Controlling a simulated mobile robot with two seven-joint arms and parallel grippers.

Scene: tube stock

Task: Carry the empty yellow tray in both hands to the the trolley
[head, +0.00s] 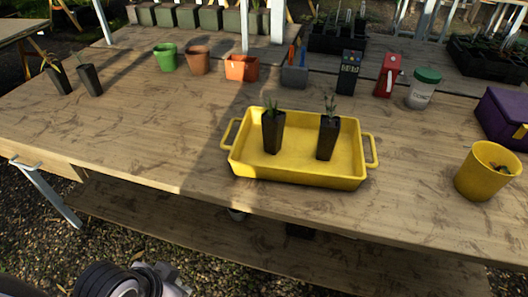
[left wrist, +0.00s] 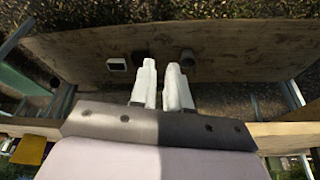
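The yellow tray (head: 295,173) lies on the wooden bench, with a handle at each short end. It is not empty: a dark square pot with a seedling (head: 272,132) stands left of its middle and a second one (head: 327,138) stands to the right. Both gripperless tray handles are clear. My left gripper (left wrist: 160,66) shows in the left wrist view; its two pale fingers are nearly together with nothing between them. It is away from the tray. My right gripper is in neither view. I see no trolley that I can identify.
A yellow pot (head: 484,172) and purple box (head: 503,118) stand to the right. A white jar (head: 423,90), red carton (head: 388,75), orange pot (head: 242,68) and green pot (head: 165,57) line the back. Two dark pots (head: 90,80) stand far left. The bench left of the tray is clear.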

